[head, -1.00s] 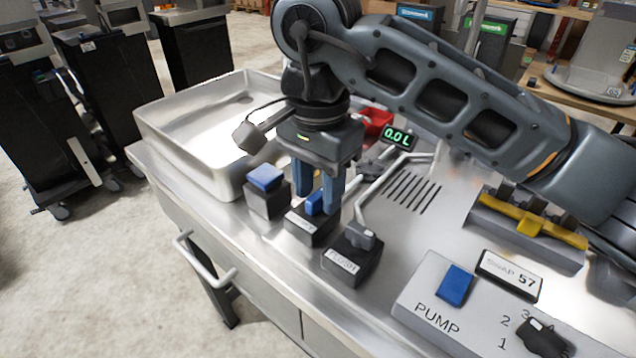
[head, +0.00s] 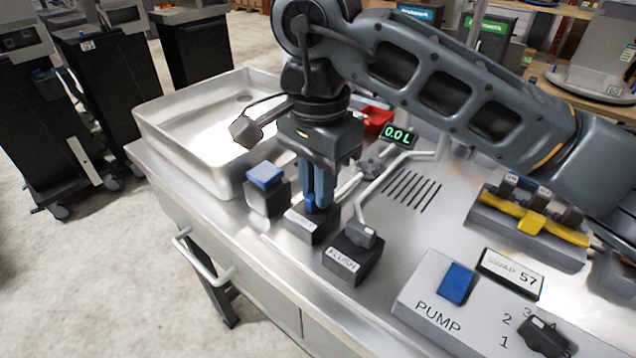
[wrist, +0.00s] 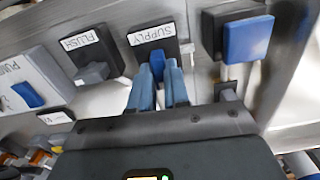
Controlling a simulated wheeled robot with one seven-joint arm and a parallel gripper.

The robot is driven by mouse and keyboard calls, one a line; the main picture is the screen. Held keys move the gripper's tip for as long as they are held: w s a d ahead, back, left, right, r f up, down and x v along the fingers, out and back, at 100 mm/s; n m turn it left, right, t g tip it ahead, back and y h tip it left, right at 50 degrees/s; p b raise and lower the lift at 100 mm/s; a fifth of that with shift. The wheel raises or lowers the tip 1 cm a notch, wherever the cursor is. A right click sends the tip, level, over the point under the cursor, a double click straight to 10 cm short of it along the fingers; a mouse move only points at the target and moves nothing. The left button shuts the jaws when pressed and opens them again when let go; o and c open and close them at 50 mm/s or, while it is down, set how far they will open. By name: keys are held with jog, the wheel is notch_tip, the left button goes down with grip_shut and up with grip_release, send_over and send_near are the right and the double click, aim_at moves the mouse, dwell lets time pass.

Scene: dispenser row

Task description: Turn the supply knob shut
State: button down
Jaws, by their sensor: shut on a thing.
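The supply knob is a small blue handle (head: 311,204) on a black block (head: 308,226) near the front edge of the steel counter. In the wrist view the blue handle (wrist: 157,66) shows beside the SUPPLY label (wrist: 152,33). My gripper (head: 318,190) points down at it, with its blue fingers closed around the handle. The wrist view shows one finger of my gripper (wrist: 158,84) on each side of the handle. The fingers partly hide the handle in the head view.
The FLUSH block (head: 345,262) with a grey knob stands close on the right. A block with a blue cap (head: 265,178) stands close on the left. A steel sink (head: 170,125) is behind. The PUMP panel (head: 425,297) is at front right. A display (head: 397,134) reads 0.0 L.

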jog(key=m+b, duration=0.2)
jog(key=m, duration=0.2)
jog(key=shift+f, duration=0.1)
jog(key=m+b, duration=0.2)
jog(key=m, duration=0.2)
jog(key=m+b, duration=0.2)
jog(key=m, duration=0.3)
jog(key=shift+m+b, duration=0.3)
jog(key=shift+m, duration=0.1)
jog(key=shift+m+b, duration=0.65)
jog(key=shift+m, duration=1.15)
jog(key=c, duration=1.1)
grip_release()
jog(key=shift+r, duration=0.2)
jog(key=shift+r, duration=3.8)
